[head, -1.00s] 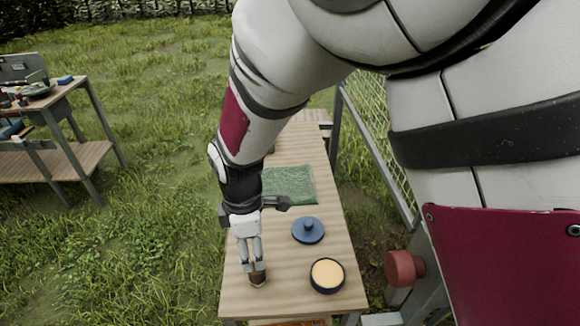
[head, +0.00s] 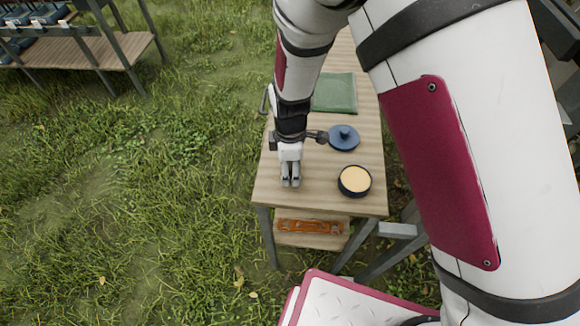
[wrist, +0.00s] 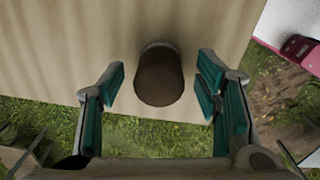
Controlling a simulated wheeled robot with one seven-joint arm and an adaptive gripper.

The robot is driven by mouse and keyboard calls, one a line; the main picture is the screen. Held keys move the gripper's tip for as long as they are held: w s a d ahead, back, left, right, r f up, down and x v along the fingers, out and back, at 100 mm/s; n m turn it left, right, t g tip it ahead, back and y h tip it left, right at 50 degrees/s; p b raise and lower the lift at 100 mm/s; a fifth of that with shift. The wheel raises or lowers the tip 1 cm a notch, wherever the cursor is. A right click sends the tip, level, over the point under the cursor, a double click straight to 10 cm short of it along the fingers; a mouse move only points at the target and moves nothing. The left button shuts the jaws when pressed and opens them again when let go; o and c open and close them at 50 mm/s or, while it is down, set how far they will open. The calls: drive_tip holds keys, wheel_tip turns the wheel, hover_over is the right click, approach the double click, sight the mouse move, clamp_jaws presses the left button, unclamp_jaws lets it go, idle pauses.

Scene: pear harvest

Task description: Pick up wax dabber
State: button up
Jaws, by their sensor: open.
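The wax dabber shows in the wrist view as a dark brown rounded, cylinder-like piece (wrist: 160,76) near the edge of the wooden table. My gripper (wrist: 162,88) is open, with one teal-padded finger on each side of the dabber and a visible gap to both. In the head view my gripper (head: 290,183) points down over the near left part of the table (head: 325,200) and hides the dabber. I cannot tell exactly how high the fingertips are above the tabletop.
A round dark tin of pale wax (head: 355,180) stands right of my gripper. A blue knobbed lid (head: 343,138) and a green cloth (head: 336,92) lie farther back. An orange object (head: 310,227) sits on the shelf below. Grass surrounds the table.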

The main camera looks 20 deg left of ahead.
drive_tip(key=c, duration=1.3)
drive_tip(key=shift+o, duration=0.2)
drive_tip(key=shift+r, duration=0.1)
drive_tip(key=shift+r, duration=0.75)
wheel_tip(320, 180, up, 2)
drive_tip(key=shift+b, duration=0.4)
drive_tip(key=s+d, duration=0.3)
drive_tip(key=s, duration=0.4)
drive_tip(key=s+d+r, duration=0.1)
drive_tip(key=s+d, duration=0.2)
drive_tip(key=s, duration=0.4)
drive_tip(key=shift+s+d+r+b, duration=0.2)
drive_tip(key=shift+s+b, duration=0.1)
drive_tip(key=shift+s, duration=0.1)
drive_tip(key=shift+o, duration=0.6)
